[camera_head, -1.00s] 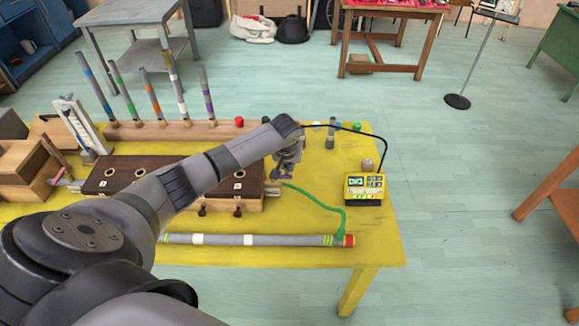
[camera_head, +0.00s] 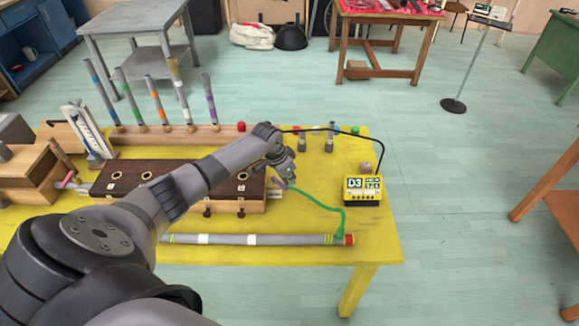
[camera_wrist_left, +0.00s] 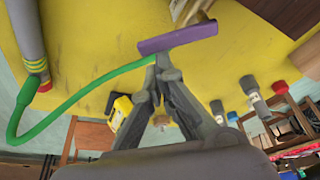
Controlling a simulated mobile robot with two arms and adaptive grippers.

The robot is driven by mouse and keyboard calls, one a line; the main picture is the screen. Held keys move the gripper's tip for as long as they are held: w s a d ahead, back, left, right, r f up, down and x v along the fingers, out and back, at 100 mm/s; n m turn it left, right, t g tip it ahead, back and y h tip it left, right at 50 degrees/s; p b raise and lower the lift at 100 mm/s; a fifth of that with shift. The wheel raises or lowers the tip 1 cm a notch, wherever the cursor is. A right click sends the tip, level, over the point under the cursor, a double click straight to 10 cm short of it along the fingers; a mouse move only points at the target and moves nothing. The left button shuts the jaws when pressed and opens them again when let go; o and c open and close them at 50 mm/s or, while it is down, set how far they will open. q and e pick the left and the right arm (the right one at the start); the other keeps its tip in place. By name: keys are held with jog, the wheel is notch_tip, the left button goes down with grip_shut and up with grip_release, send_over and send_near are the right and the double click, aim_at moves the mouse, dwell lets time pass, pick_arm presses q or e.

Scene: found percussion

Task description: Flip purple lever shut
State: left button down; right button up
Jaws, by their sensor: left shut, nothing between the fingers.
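The purple lever (camera_wrist_left: 178,37) is a flat bar on a pale stem, large in the left wrist view. In the head view it is a small purple piece (camera_head: 281,184) at the right end of the dark-topped wooden box (camera_head: 252,206). My left gripper (camera_head: 287,181) is at that end of the box. In the left wrist view its closed fingertips (camera_wrist_left: 163,60) meet at the lever's near edge, with nothing held between them. Whether they touch the lever is hard to tell. My right gripper is not seen.
A green tube (camera_head: 322,206) runs from near the lever to a grey striped pipe (camera_head: 270,240) in front. A yellow tuner display (camera_head: 362,190) stands to the right. Upright coloured tubes stand behind on a wooden rail (camera_head: 180,135). The yellow table (camera_head: 375,240) is bare at its front right.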

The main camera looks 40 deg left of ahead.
pick_arm(q)
jog(key=s+m, duration=0.1)
jog(key=m, duration=0.1)
jog(key=s+m+h+b, duration=0.1)
jog(key=m, duration=0.2)
jog(key=shift+s+a+f+g, duration=0.1)
jog(key=shift+s+g, duration=0.25)
jog(key=shift+g, duration=0.05)
jog(key=shift+s+d+p, duration=0.35)
jog(key=shift+d+p, duration=0.25)
jog(key=shift+d, duration=0.2)
jog(key=shift+r, duration=0.2)
